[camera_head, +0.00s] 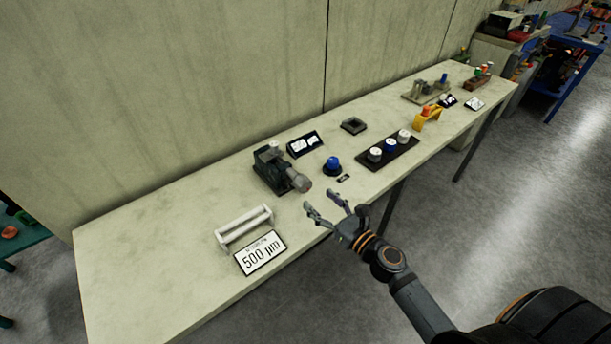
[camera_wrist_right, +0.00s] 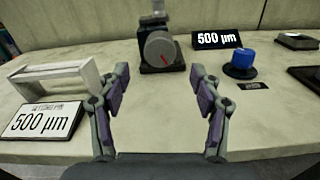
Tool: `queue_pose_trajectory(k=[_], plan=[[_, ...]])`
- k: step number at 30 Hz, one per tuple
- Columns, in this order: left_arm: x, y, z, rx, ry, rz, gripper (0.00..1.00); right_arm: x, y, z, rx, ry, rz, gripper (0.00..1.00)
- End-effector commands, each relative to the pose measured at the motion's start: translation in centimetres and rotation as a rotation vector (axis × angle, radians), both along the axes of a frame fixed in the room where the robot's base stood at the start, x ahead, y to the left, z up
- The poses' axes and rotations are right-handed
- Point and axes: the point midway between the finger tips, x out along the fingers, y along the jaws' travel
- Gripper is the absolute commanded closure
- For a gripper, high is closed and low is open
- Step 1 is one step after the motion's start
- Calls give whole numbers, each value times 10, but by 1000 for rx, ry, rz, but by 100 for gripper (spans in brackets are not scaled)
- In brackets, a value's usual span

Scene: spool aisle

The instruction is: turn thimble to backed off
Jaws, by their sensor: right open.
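The thimble (camera_head: 302,184) is a grey knurled cylinder with a pale round face, on the front of a dark bench device (camera_head: 268,169). In the right wrist view the thimble (camera_wrist_right: 160,49) faces me, with a short red line on its face. My right gripper (camera_head: 322,201) is open and empty at the table's front edge, in front of the thimble and apart from it. In the wrist view its two fingers (camera_wrist_right: 160,76) stand wide to either side, below the thimble. My left gripper is not in view.
A white handled rack (camera_head: 244,227) and a "500 µm" card (camera_head: 261,252) stand left of my gripper. A black display (camera_wrist_right: 216,39) also reads 500 µm. A blue knob (camera_head: 333,163) and a black strip with several knobs (camera_head: 400,152) lie right. The table's left end is bare.

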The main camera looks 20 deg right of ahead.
Motion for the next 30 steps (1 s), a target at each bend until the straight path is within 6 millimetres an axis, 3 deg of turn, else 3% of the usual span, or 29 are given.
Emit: queue_pose_trajectory(k=[1, 2, 9, 21, 30], plan=[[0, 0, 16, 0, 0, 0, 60, 15, 4, 12, 7, -8, -6, 35], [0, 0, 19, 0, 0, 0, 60, 21, 7, 11, 6, -6, -3, 35], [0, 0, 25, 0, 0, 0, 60, 59, 21, 3, 1, -5, -1, 35], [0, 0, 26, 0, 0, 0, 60, 68, 24, 0, -2, -4, 1, 35], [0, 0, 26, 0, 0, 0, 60, 67, 24, 1, -2, -4, 1, 75]])
